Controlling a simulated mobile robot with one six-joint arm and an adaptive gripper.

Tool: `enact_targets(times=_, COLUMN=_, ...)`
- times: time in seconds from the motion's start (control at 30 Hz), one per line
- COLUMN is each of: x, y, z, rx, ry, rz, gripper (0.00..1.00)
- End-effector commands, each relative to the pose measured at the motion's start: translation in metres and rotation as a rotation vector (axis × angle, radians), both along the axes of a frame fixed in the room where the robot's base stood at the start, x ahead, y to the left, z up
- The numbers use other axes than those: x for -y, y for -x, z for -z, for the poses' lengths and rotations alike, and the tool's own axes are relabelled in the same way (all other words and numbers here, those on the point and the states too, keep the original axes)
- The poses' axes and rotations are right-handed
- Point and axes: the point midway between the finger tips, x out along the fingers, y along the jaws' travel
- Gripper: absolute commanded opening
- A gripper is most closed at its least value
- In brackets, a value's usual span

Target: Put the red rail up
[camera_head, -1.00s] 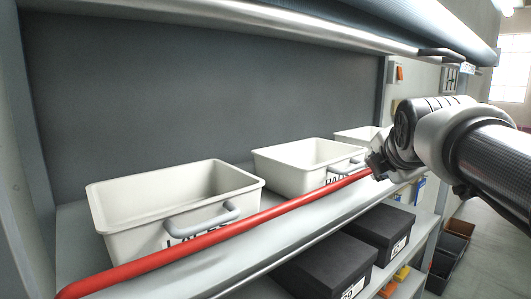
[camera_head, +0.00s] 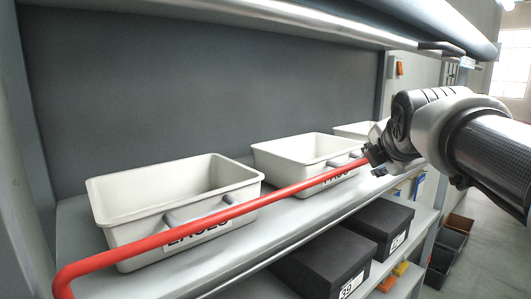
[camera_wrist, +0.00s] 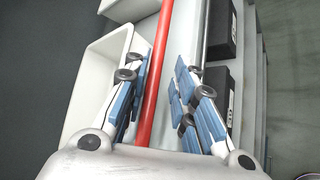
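The red rail (camera_head: 200,229) runs slantwise across the front of the white bins on the shelf, with a bend at its near left end. It stands above the shelf's front edge and crosses the front of the bins. My gripper (camera_head: 371,156) is at the rail's far right end. In the wrist view, the red rail (camera_wrist: 158,75) passes between the two blue-padded fingers of my gripper (camera_wrist: 161,85). The fingers are apart, with a visible gap on the right side of the rail. The rail's contact inside the gripper is hidden.
A large white bin (camera_head: 108,220) and a second white bin (camera_head: 270,163) stand on the shelf (camera_head: 230,262), with a third behind my gripper. Black boxes (camera_head: 318,262) sit on the lower shelf. A metal upper shelf edge (camera_head: 330,32) runs overhead.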

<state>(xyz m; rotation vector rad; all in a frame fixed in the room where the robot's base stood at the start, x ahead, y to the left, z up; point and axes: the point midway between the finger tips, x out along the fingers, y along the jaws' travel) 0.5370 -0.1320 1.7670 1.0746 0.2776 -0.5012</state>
Motion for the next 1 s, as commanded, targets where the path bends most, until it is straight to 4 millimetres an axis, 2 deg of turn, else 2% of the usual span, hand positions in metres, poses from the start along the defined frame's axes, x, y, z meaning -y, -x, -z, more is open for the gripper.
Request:
enact_targets(times=0.33, x=0.0, y=0.0, z=0.001, rx=-0.003, ry=-0.001, rz=0.0, gripper=0.32)
enact_targets(times=0.47, x=-0.002, y=0.007, z=-0.003, rx=-0.001, ry=-0.001, rz=0.0, gripper=0.32)
enact_targets(times=0.57, x=-0.006, y=0.02, z=-0.011, rx=0.001, ry=0.0, rz=0.0, gripper=0.32)
enact_targets(times=0.8, x=-0.019, y=0.064, z=-0.034, rx=0.001, ry=0.0, rz=0.0, gripper=0.32)
enact_targets(times=1.0, x=-0.027, y=0.092, z=-0.048, rx=0.0, ry=0.0, rz=0.0, gripper=0.32)
